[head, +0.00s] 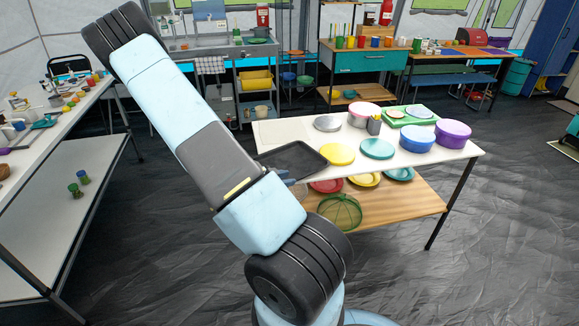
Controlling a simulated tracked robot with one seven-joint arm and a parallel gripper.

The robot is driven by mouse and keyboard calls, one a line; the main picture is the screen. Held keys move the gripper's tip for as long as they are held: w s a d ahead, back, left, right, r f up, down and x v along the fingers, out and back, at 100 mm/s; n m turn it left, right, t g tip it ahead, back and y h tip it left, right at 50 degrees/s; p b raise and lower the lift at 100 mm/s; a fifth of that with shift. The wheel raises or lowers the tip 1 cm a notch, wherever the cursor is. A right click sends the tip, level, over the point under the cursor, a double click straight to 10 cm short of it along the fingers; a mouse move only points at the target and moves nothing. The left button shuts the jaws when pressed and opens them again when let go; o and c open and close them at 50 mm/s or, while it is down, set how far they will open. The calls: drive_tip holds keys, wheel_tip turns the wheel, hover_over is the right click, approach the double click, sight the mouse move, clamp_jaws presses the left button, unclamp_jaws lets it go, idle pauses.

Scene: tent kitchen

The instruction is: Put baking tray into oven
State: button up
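The dark rectangular baking tray (297,157) is at the left end of the white table, by its near left edge. My arm hides part of its left side, and I cannot tell whether it rests fully on the top. A small grey-blue part, possibly my gripper (289,179), shows just below the tray's near edge, mostly hidden behind my arm. I cannot see its fingers or whether they hold the tray. I cannot make out an oven for sure; a small red box-like appliance (471,36) stands on the far right table.
The white table (278,130) holds a yellow plate (338,154), a teal plate (377,148), blue (417,138) and purple (453,133) round containers. Its wooden lower shelf (400,205) holds dishes and a green mesh dome (339,211). A long counter (60,140) stands left. Dark floor (480,270) is clear right.

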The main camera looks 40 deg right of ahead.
sight(309, 175)
drive_tip(key=shift+x, duration=3.1)
drive_tip(key=shift+s, duration=0.1)
drive_tip(key=shift+c, duration=0.5)
clamp_jaws()
